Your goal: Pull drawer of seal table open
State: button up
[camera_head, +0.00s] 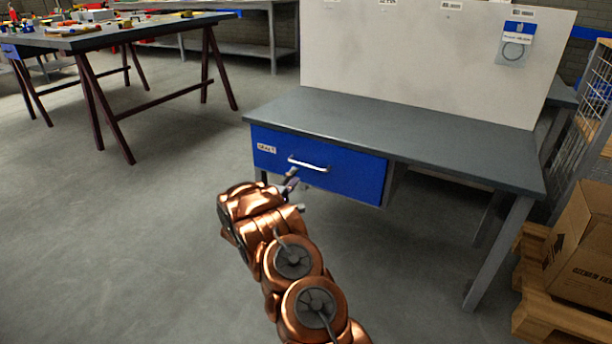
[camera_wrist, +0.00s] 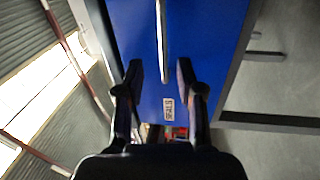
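The seal table (camera_head: 420,140) has a grey top, with a blue drawer (camera_head: 345,182) under its left part. The drawer front looks flush with the table edge, so the drawer appears closed. A silver bar handle (camera_head: 308,164) crosses the front, and a white label (camera_head: 266,149) is at its left. My gripper (camera_head: 291,187) is just in front of and below the handle in the head view. In the wrist view my gripper (camera_wrist: 160,75) is open, and the handle (camera_wrist: 162,40) runs upright in line with the gap between the fingers. Contact with the handle cannot be told.
A pale back panel (camera_head: 415,55) stands on the table. A cardboard box (camera_head: 585,245) on a wooden pallet (camera_head: 550,315) sits at the right. A cluttered workbench (camera_head: 110,35) on trestle legs is at the left. The floor (camera_head: 130,220) left of my arm is clear.

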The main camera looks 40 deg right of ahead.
aim_at(306, 166)
jog(key=shift+s+d+f+b+x, duration=0.15)
jog(key=shift+b+x, duration=0.35)
jog(key=shift+x, duration=0.8)
jog(key=shift+s+b+x, duration=0.2)
jog(key=shift+b+x, duration=0.25)
jog(key=shift+x, duration=0.85)
jog(key=shift+s+d+f+b+x, duration=0.15)
jog(key=shift+b+x, duration=0.35)
jog(key=shift+x, duration=0.8)
jog(key=shift+a+r, duration=0.1)
jog(key=shift+r, duration=0.05)
grip_shut()
